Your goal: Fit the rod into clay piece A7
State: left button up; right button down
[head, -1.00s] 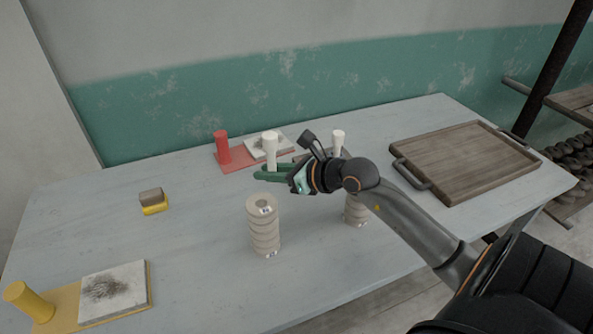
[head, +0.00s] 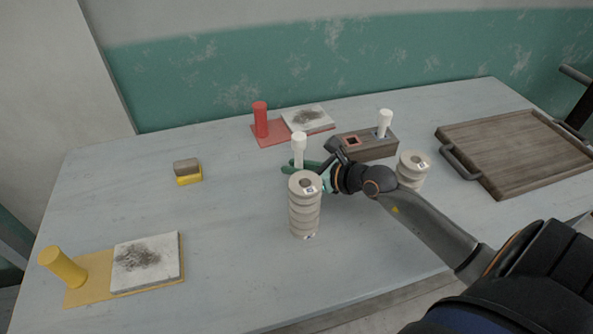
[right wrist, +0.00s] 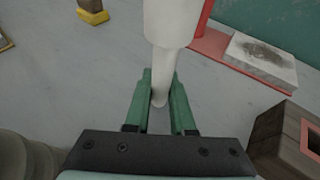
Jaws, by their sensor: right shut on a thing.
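My right gripper (head: 298,168) is shut on a white rod (head: 299,148) with a thicker top; the rod stands upright between the green fingers in the right wrist view (right wrist: 172,65). A pale ribbed clay piece (head: 304,212) with a hole in its top stands just in front of the gripper in the head view. The rod is outside this hole, and its lower end is hidden there. A second ribbed clay piece (head: 415,163) stands to the right, partly behind my arm. Both carry small labels that I cannot read. My left gripper is out of view.
A wooden block (head: 370,147) holds another white rod (head: 384,122) beside an empty square socket. A red board (head: 268,137), a yellow board (head: 90,292) and a brown-and-yellow block (head: 187,172) lie around. A wooden tray (head: 505,150) is at right.

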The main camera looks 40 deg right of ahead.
jog(key=shift+f, duration=0.7)
jog(key=c, duration=0.8)
grip_release()
jog(key=shift+o, duration=0.2)
